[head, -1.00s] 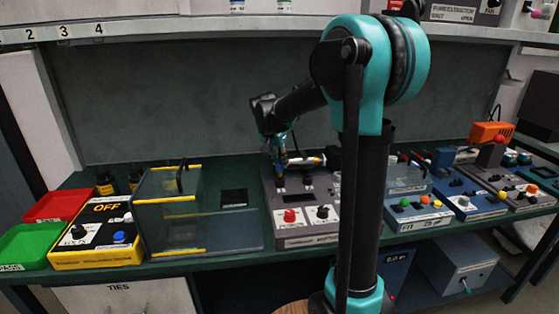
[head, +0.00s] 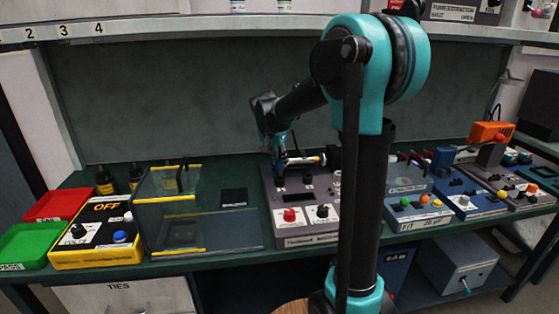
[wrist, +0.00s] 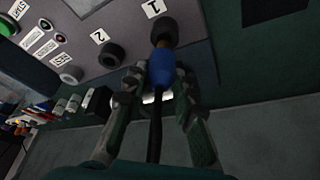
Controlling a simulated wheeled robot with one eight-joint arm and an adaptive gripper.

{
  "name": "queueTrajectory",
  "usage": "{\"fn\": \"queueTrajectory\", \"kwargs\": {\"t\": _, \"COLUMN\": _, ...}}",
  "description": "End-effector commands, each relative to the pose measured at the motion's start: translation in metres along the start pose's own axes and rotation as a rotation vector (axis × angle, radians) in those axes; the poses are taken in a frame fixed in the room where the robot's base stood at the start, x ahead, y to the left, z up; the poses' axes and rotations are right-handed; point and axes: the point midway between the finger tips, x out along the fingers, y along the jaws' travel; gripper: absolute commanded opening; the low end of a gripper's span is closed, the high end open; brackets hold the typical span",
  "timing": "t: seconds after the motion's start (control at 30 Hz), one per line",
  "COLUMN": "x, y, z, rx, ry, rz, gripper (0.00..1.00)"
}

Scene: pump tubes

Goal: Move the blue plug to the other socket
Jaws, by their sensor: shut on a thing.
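The blue plug (wrist: 161,72) shows in the wrist view between the two fingers of my gripper (wrist: 158,85), which is shut on it. Its far end meets the dark round socket labelled 1 (wrist: 164,30); how deep it sits I cannot tell. A dark cable runs back from the plug between the fingers. The socket labelled 2 (wrist: 111,54) is to the left in the wrist view and looks empty. In the head view my gripper (head: 279,170) is low at the grey pump panel (head: 318,237), and the plug is too small to make out clearly.
A clear box with yellow edges (head: 168,201) stands left of the panel, beside the yellow OFF box (head: 97,254). Red (head: 57,204) and green (head: 22,246) trays lie at far left. Blue button boxes (head: 420,213) stand to the right. A shelf overhangs the bench.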

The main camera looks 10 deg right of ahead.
Motion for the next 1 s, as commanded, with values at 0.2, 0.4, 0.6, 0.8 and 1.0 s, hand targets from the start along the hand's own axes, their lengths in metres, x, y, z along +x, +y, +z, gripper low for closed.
{"fn": "queueTrajectory", "kwargs": {"t": 0.2, "x": 0.002, "y": 0.0, "z": 0.001, "rx": 0.0, "ry": 0.0, "rz": 0.0, "gripper": 0.0}}
{"fn": "queueTrajectory", "kwargs": {"t": 0.4, "x": 0.006, "y": 0.0, "z": 0.002, "rx": 0.0, "ry": 0.0, "rz": 0.0, "gripper": 0.0}}
{"fn": "queueTrajectory", "kwargs": {"t": 0.6, "x": 0.01, "y": 0.0, "z": 0.004, "rx": 0.0, "ry": 0.0, "rz": 0.0, "gripper": 0.0}}
{"fn": "queueTrajectory", "kwargs": {"t": 0.8, "x": 0.014, "y": 0.0, "z": 0.006, "rx": 0.0, "ry": 0.0, "rz": 0.0, "gripper": 0.0}}
{"fn": "queueTrajectory", "kwargs": {"t": 1.0, "x": 0.018, "y": 0.0, "z": 0.008, "rx": 0.0, "ry": 0.0, "rz": 0.0, "gripper": 0.0}}
